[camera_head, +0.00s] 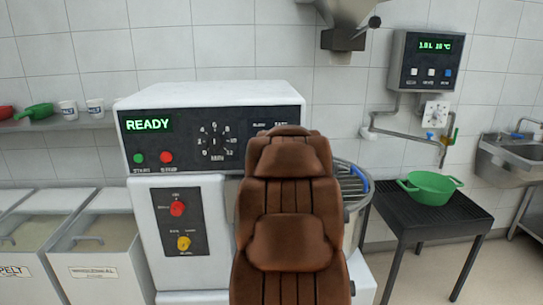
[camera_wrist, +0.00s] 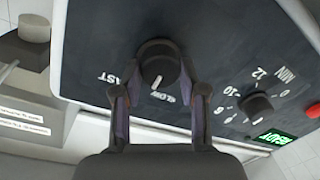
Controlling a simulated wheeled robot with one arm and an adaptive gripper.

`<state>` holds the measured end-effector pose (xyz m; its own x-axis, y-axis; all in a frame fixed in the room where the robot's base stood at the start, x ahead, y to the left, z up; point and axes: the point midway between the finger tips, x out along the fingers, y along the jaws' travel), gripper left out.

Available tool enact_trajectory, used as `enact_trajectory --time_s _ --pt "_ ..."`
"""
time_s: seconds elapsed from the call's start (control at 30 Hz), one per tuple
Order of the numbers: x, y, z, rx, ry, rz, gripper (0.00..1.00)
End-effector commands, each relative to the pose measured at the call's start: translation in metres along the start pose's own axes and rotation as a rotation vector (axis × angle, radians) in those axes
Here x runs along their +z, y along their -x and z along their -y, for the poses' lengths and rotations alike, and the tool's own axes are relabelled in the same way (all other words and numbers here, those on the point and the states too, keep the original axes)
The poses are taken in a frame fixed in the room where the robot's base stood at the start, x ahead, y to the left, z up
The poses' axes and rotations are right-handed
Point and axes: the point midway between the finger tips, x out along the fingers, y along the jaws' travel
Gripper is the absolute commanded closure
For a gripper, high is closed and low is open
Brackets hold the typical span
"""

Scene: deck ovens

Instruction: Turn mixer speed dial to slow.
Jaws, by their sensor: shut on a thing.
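The mixer speed dial (camera_wrist: 158,62) is a dark round knob on a black panel, seen at an odd angle in the wrist view. Its white pointer line points down in that picture, slightly left, nearer the SLOW label (camera_wrist: 172,97) than the FAST label (camera_wrist: 107,78). My gripper (camera_wrist: 160,74) has one finger on each side of the dial and is shut on it. In the head view my brown arm covers the dial and the gripper. The mixer's control panel (camera_head: 190,165) shows READY at its left.
A timer dial (camera_wrist: 256,106) with numbers sits beside the speed dial, near a red button (camera_wrist: 313,110). Below the panel in the head view are a red knob (camera_head: 177,208) and a yellow knob (camera_head: 183,243). A green bowl (camera_head: 430,186) stands on a dark table at the right.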

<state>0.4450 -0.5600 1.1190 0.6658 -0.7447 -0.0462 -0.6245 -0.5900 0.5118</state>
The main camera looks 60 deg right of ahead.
Motion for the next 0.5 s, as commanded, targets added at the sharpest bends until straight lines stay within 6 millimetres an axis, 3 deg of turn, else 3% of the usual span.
enact_trajectory --time_s 0.5 --pt "0.0013 -0.0005 0.0016 0.006 0.423 0.031 0.93"
